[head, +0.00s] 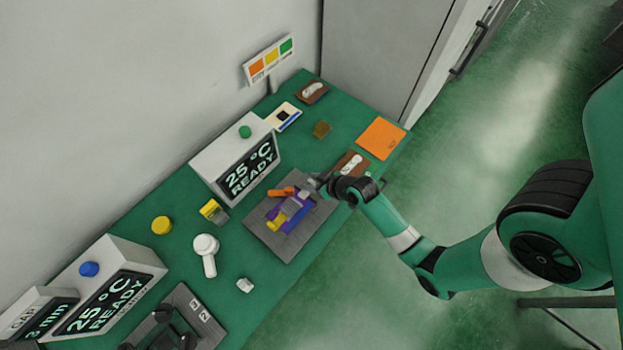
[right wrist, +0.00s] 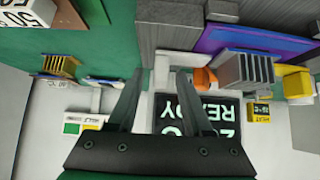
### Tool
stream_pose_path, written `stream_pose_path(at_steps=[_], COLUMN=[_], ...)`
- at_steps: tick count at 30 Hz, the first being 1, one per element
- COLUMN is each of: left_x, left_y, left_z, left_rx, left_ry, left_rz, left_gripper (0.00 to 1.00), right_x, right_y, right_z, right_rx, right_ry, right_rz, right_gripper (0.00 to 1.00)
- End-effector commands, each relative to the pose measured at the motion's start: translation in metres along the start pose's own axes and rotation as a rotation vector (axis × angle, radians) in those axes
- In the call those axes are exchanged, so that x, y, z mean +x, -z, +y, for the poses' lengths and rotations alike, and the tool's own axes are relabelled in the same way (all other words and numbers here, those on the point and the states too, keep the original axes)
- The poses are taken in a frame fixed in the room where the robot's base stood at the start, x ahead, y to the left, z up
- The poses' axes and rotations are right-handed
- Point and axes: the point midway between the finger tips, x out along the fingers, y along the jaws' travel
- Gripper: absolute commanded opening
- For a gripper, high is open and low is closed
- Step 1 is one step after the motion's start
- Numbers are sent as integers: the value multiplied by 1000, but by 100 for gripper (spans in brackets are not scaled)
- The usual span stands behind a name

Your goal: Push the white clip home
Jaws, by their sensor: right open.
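A purple fixture (head: 297,214) with a ribbed grey block (head: 290,206), an orange lever (head: 281,192) and a yellow part (head: 275,224) sits on a grey plate (head: 284,248). A small whitish piece, possibly the white clip, shows beside the fixture in the right wrist view (right wrist: 164,72). My right gripper (head: 318,183) hovers at the plate's far right corner. In the wrist view its fingers (right wrist: 157,80) are apart, with the whitish piece appearing between or beyond their tips. I cannot tell whether they touch it.
A display box (head: 212,161) stands behind the plate. A brown tray (head: 350,165) lies close to my right gripper, with an orange sheet (head: 380,138) beyond. A white round-headed handle (head: 206,245) and a small white block (head: 245,285) lie left. A dark device (head: 165,330) is cut off below.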

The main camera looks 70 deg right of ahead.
Motion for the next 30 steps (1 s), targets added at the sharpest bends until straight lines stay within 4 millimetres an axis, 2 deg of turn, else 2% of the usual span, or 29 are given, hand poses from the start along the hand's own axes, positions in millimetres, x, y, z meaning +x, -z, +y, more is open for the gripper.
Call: stream_pose_path(at_steps=[5, 13, 30], left_x=[0, 0, 0], left_y=[0, 0, 0], left_z=[0, 0, 0], left_rx=[0, 0, 0], left_ry=[0, 0, 0], left_rz=[0, 0, 0], left_gripper=[64, 64, 64], right_x=[0, 0, -1], right_y=[0, 0, 0], right_z=[0, 0, 0], right_rx=[0, 0, 0], right_ry=[0, 0, 0], right_rz=[0, 0, 1], right_gripper=[48, 0, 0])
